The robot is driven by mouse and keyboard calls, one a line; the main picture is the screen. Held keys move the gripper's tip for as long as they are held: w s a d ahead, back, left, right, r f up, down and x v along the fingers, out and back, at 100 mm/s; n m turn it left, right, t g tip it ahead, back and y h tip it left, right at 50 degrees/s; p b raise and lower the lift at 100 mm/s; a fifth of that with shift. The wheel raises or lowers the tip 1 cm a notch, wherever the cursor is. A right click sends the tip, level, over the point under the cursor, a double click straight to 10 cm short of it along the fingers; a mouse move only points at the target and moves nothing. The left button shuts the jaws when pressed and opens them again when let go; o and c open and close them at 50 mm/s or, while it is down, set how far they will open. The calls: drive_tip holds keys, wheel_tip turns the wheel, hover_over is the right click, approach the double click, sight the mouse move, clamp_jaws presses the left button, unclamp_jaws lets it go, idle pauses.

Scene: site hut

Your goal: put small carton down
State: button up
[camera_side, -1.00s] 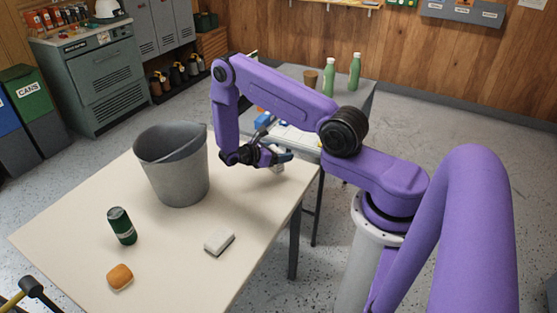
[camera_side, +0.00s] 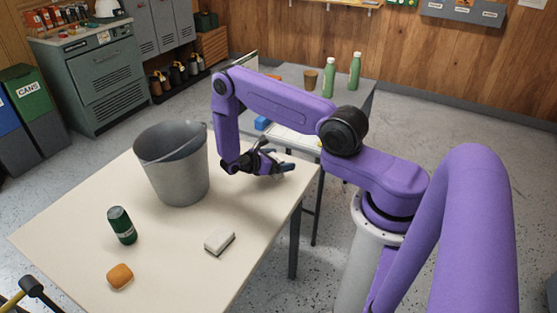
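My gripper (camera_side: 284,167) is low over the back right part of the cream table (camera_side: 165,245), its fingers pointing right. It is small and dark in this view, and I cannot tell whether the fingers are open or shut. No carton shows clearly at the fingers; one there could be hidden by the gripper. A small white block (camera_side: 219,241) lies flat near the table's right front edge, well apart from the gripper. I cannot tell whether this block is the small carton.
A grey bin (camera_side: 178,180) stands on the table left of my gripper. A green can (camera_side: 122,226) and an orange-brown bun-like item (camera_side: 120,277) are at the front left. The table's middle is clear.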

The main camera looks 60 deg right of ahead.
drive_tip(key=shift+r, duration=0.15)
drive_tip(key=v, duration=1.2)
drive_tip(key=s+a+r+m+t+y, duration=0.1)
drive_tip(key=s+a+r+t+y, duration=0.15)
drive_tip(key=a+r, duration=0.4)
drive_tip(key=s+a+r+m+t+y, duration=0.1)
drive_tip(key=s+a+r+y, duration=0.15)
drive_tip(key=a+r, duration=0.4)
drive_tip(key=s+a+r+y, duration=0.1)
drive_tip(key=s+r+y, duration=0.1)
drive_tip(key=s, duration=0.5)
drive_tip(key=s+a+r+t+y, duration=0.1)
drive_tip(key=s+a+r+y, duration=0.1)
drive_tip(key=s, duration=0.5)
drive_tip(key=s+a+r+n+y, duration=0.1)
drive_tip(key=s+r+y, duration=0.2)
drive_tip(key=s, duration=0.4)
drive_tip(key=shift+a+r+t+y, duration=0.35)
drive_tip(key=shift+r+y, duration=0.05)
drive_tip(key=shift+r, duration=0.45)
